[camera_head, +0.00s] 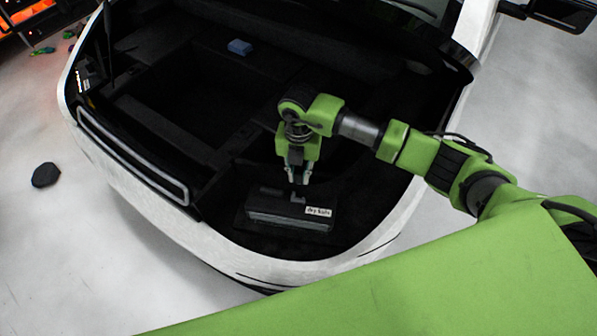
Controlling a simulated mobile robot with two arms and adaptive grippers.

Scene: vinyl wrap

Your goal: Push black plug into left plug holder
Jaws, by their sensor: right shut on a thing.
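My right gripper (298,176) comes in from the right on a green arm and points down over a dark box (290,215) with a white label. Its fingertips are close together, just above or at the top of the box. The jaws are shut on a small dark thing between the tips; I take it to be the black plug, but it is too small and dark to make out clearly. I cannot pick out the left plug holder against the dark box and dark bay. My left gripper is not in view.
The box sits in the open front bay of a white car (215,240), near its right front rim. A small blue block (240,47) lies at the back of the bay. A black object (45,175) lies on the pale floor at left.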

